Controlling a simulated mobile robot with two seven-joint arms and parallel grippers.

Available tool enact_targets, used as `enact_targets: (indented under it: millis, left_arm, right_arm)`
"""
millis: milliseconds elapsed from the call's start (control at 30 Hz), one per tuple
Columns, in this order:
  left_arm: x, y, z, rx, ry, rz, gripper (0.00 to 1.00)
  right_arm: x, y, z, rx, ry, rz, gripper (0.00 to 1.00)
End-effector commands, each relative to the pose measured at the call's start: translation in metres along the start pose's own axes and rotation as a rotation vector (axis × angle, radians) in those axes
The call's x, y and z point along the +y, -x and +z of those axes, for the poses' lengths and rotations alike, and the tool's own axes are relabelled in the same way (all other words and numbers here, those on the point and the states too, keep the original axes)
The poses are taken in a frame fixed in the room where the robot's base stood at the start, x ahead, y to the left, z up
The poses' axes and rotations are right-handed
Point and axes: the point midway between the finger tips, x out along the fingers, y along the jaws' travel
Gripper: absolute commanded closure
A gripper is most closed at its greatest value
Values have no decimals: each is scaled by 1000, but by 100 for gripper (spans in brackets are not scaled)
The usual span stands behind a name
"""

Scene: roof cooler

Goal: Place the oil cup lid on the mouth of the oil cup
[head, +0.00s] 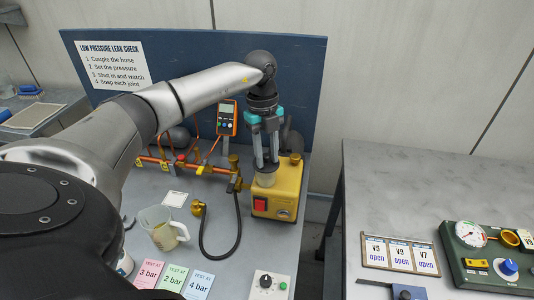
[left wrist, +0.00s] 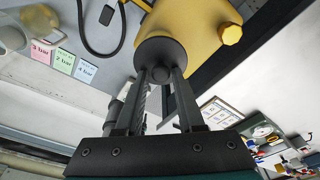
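The yellow pump (head: 285,190) stands at the back right of the bench. A short pale grey cylinder (head: 266,180), seemingly the oil cup, sits at its top left. My left gripper (head: 266,160) points straight down there, its two fingers just above the cylinder. In the left wrist view, a dark round piece (left wrist: 160,50) with a small knob (left wrist: 160,74), seemingly the lid, lies at the fingertips (left wrist: 161,76). The knob is between the fingers; I cannot tell whether they touch it. The join between lid and cup is hidden. My right gripper is not in view.
A brass knob (head: 295,158) rises from the pump's top, right of the fingers. Brass pipework (head: 190,168) with an orange meter (head: 227,117), a black hose (head: 225,255) and a clear jug (head: 160,228) stand left. A gap separates a second table (head: 400,190) at right.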

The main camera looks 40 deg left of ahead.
Motion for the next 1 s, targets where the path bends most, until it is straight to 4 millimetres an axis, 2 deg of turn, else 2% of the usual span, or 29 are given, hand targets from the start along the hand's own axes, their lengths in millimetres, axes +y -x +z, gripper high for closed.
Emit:
enact_targets:
  millis: [33,133,467,567,800,1000]
  left_arm:
    - [0,0,0,0,0,1,56]
    - [0,0,0,0,0,1,45]
    - [0,6,-1,0,0,-1,45]
    - [-1,18,0,-1,0,-3,45]
    - [-1,71,0,-1,0,-5,45]
    - [-1,107,-1,0,-1,-3,45]
  right_arm:
    - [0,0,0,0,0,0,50]
    - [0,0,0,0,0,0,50]
    - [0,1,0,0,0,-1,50]
    - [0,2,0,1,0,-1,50]
    - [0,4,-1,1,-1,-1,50]
    - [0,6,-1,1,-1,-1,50]
